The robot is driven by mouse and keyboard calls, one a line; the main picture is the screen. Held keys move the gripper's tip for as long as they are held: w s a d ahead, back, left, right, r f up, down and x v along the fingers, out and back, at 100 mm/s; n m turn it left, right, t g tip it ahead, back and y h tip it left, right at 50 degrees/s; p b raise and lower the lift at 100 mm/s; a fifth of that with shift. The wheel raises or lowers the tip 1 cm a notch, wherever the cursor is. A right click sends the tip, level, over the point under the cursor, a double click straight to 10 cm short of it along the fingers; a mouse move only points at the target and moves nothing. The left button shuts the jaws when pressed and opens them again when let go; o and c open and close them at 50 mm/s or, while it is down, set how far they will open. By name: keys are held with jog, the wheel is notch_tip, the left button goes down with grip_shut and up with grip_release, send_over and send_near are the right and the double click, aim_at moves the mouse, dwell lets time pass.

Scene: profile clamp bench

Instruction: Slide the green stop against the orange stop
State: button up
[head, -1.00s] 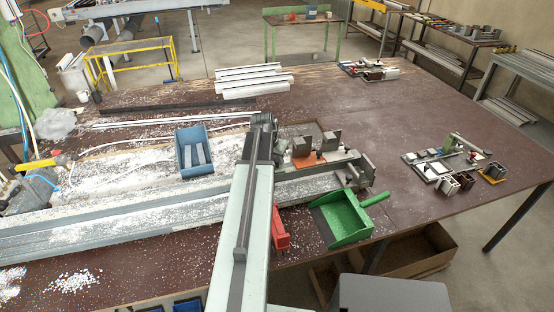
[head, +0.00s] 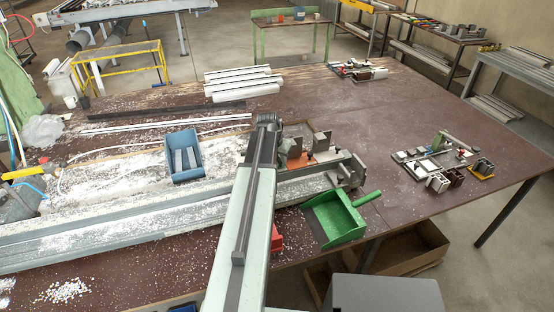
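An orange piece (head: 297,161), which looks like the orange stop, sits at the right part of the long metal profile bed (head: 120,222), next to grey blocks (head: 321,141). I cannot make out a green stop; my arm covers part of the bed just left of the orange piece. My arm rises from the bottom of the head view to a dark joint at the bed's far side. My gripper is hidden behind that joint, so its fingers do not show.
A blue bin (head: 184,156) stands on the bench left of my arm. A green dustpan (head: 338,218) and a partly covered red object (head: 277,240) lie in front of the bed. Small fixtures (head: 440,163) stand at right.

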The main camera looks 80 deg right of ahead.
jog(key=shift+o, duration=0.5)
jog(key=shift+s, duration=0.1)
jog(key=p+v, duration=0.7)
jog(key=v, duration=0.1)
